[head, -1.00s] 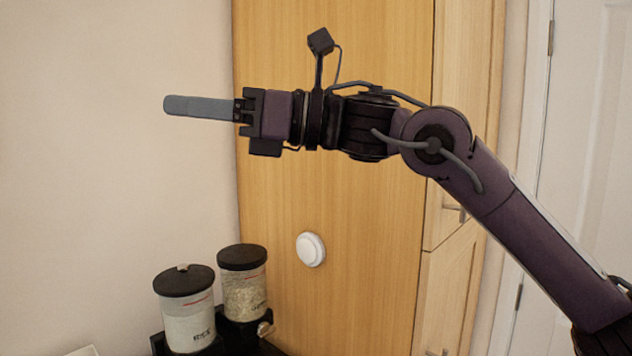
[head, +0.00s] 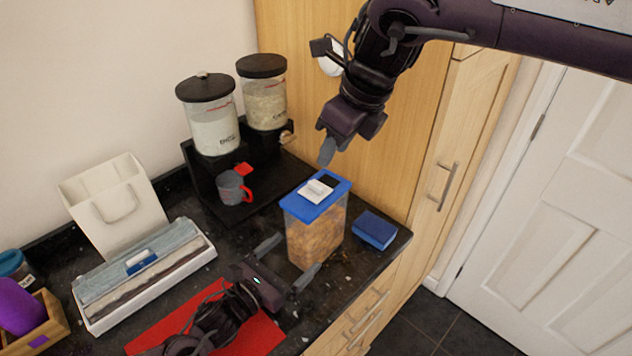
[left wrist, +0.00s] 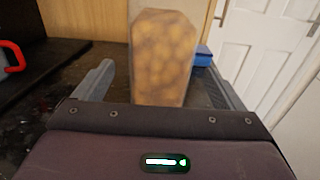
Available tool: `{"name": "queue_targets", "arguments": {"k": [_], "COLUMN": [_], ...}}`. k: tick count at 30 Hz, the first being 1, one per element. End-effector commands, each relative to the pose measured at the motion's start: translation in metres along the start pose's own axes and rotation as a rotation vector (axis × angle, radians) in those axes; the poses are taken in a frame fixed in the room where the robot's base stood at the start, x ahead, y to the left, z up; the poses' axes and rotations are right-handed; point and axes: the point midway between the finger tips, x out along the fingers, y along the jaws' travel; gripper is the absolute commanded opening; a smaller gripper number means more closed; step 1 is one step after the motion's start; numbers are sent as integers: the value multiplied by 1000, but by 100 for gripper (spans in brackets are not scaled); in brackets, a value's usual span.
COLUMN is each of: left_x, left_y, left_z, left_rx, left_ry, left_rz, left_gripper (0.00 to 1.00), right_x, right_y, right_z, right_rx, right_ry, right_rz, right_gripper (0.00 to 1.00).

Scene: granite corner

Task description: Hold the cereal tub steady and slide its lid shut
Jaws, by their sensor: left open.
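The cereal tub (head: 316,240) stands upright on the dark counter, clear-sided with brown cereal inside. In the left wrist view the tub (left wrist: 162,58) shows between the spread fingers (left wrist: 160,85), with no clear contact. My right gripper (head: 327,150) points down just above the lid's far side, apart from it; its fingers overlap edge-on.
A blue box (head: 375,230) lies right of the tub near the counter edge. Behind are two dispensers (head: 212,125) and a grey mug (head: 232,187) with red handle. At left are a white tray (head: 200,262) and paper bag (head: 115,205). A red mat (head: 260,335) lies under my left arm.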

Motion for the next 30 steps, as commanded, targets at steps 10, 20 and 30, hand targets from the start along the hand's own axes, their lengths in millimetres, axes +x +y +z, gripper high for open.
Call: {"name": "queue_targets", "arguments": {"k": [10, 20, 30], "left_x": [52, 73, 72], "left_y": [-1, -1, 0], "left_z": [2, 0, 0], "left_rx": [-1, -1, -1], "left_ry": [-3, 0, 0], "left_rz": [0, -1, 0], "left_gripper": [91, 91, 73], "right_x": [0, 0, 0], "right_y": [0, 1, 1], "right_z": [0, 0, 0], "right_rx": [-1, -1, -2], "right_ry": [0, -1, -1], "right_rz": [1, 2, 2], "right_gripper": [36, 36, 36]}}
